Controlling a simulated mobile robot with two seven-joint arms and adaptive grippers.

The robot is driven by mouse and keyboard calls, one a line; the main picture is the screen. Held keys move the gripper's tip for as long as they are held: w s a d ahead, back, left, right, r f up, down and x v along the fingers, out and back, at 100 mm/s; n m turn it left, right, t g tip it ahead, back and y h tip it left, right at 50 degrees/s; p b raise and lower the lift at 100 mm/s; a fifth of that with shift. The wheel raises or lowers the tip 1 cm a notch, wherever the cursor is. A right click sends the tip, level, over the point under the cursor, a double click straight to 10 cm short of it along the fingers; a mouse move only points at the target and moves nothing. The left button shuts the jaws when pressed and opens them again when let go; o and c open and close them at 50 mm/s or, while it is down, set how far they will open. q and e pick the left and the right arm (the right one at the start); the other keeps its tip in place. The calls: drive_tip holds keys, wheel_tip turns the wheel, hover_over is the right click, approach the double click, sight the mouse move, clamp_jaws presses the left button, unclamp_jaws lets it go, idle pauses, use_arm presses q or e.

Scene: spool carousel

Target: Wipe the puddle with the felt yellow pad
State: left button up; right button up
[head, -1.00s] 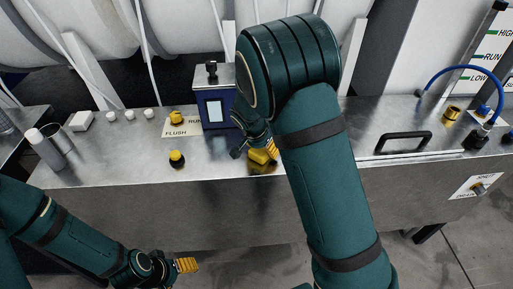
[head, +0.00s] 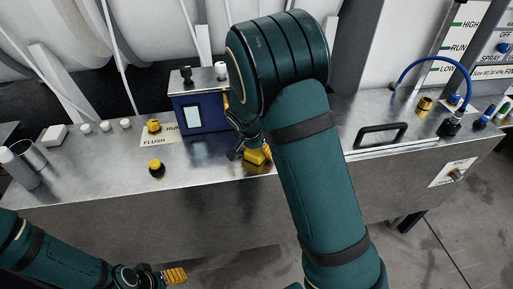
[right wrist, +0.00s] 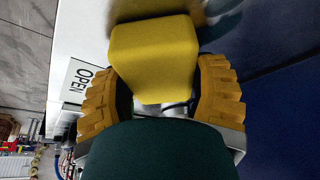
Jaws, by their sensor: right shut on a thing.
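My right gripper (right wrist: 162,92) is shut on the yellow pad (right wrist: 155,55), a soft block with rounded edges held between its two ribbed yellow fingers. In the head view the pad (head: 257,156) is low over or on the steel counter, near its front edge and right of the blue box. I cannot tell whether it touches the steel. My left gripper (head: 175,275) is low in front of the counter, away from the pad; its fingers are too small to read. I cannot make out the puddle; my right arm covers part of the counter.
The blue box (head: 197,112) with a pale screen stands close left of my right gripper. A yellow-topped button (head: 156,168) is near the front edge. A black handle (head: 382,135) and a blue hose (head: 432,59) are to the right. Steel between button and box is clear.

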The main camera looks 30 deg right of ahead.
sight(224, 156)
drive_tip(key=shift+w+a+r, duration=0.1)
drive_tip(key=shift+w+a, duration=0.25)
drive_tip(key=shift+a, duration=0.9)
drive_tip(key=shift+w+a+f, duration=0.1)
drive_tip(key=shift+w+a, duration=0.3)
drive_tip(key=shift+a, duration=0.85)
drive_tip(key=shift+w+a+r, duration=0.1)
drive_tip(key=shift+w+a, duration=0.25)
drive_tip(key=shift+a, duration=0.9)
drive_tip(key=shift+w+a, duration=0.3)
drive_tip(key=shift+a, duration=0.7)
drive_tip(key=shift+w+a, duration=0.25)
drive_tip(key=shift+a, duration=0.75)
drive_tip(key=shift+w+p, duration=0.1)
drive_tip(key=shift+p, duration=0.2)
drive_tip(key=shift+w, duration=0.1)
drive_tip(key=shift+d, duration=0.15)
